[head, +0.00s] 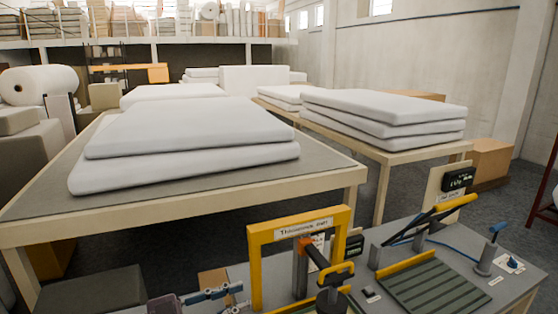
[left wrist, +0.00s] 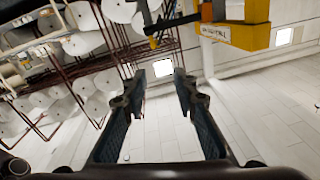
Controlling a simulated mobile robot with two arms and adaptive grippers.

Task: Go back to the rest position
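My left gripper (head: 238,298) is at the bottom of the head view, left of the yellow gauge frame. In the left wrist view its two dark fingers (left wrist: 160,85) stand apart, with nothing between them. My right gripper is in neither view.
The yellow gauge frame (head: 300,225) stands on a grey bench (head: 410,232) beside a green ribbed plate (head: 432,287) and a yellow-handled lever (head: 455,202). White wadding slabs (head: 190,130) lie stacked on a large table (head: 40,195) behind. More slabs (head: 385,112) lie on another table.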

